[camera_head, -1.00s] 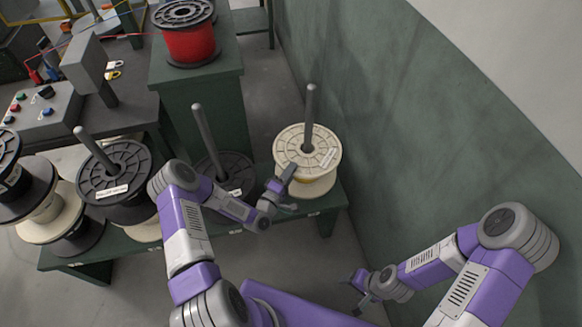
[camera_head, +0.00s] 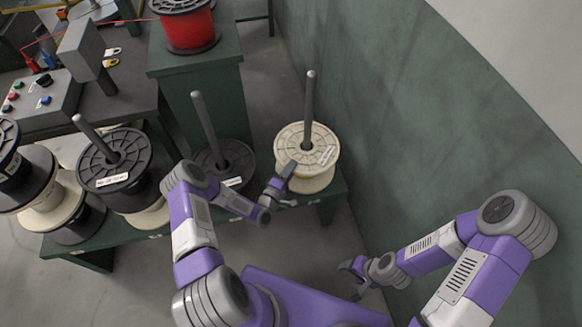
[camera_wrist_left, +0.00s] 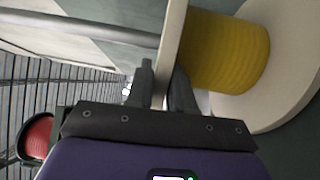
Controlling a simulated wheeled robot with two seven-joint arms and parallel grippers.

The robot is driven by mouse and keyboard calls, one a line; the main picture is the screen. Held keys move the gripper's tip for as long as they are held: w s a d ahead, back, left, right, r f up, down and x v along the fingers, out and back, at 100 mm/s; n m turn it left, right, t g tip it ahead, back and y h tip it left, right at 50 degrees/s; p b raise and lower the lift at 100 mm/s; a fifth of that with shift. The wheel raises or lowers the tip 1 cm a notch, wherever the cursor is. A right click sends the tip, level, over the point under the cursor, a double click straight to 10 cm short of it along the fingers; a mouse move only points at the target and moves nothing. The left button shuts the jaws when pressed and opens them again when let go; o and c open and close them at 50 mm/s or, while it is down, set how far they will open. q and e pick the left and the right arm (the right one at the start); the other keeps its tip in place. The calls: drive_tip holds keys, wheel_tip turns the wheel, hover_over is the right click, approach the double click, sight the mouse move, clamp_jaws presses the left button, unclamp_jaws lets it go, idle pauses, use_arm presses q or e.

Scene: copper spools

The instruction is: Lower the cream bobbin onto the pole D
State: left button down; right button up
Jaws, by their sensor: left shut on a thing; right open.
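The cream bobbin (camera_head: 292,134), with yellow winding (camera_wrist_left: 225,52), is around the rightmost pole (camera_head: 309,95), which I take as pole D; no letter is readable. The pole rises well above the top flange and also shows in the left wrist view (camera_wrist_left: 75,27). My left gripper (camera_head: 288,172) is shut on the near edge of the bobbin's top flange (camera_wrist_left: 171,40), one finger on each side in the left wrist view (camera_wrist_left: 163,85). I cannot tell whether the lower flange touches the bench. My right gripper (camera_head: 350,279) is open and empty, low at the right.
A pole (camera_head: 204,118) with a low dark spool (camera_head: 237,157) stands left of the bobbin. Further left are a pole with a black spool (camera_head: 135,150) and stacked spools. A red spool (camera_head: 190,30) sits on a green cabinet. The green wall (camera_head: 400,130) is close on the right.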

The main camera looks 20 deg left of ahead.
use_arm(q)
drive_tip(key=shift+f, duration=0.2)
idle(0.6)
drive_tip(key=c, duration=0.9)
unclamp_jaws()
drive_tip(key=shift+s+f, duration=0.15)
drive_tip(key=shift+f, duration=0.15)
drive_tip(key=p+v, duration=0.1)
drive_tip(key=v, duration=0.6)
drive_tip(key=shift+s+a+r+p, duration=0.1)
drive_tip(key=shift+s+r+p, duration=0.15)
drive_tip(key=shift+p, duration=0.15)
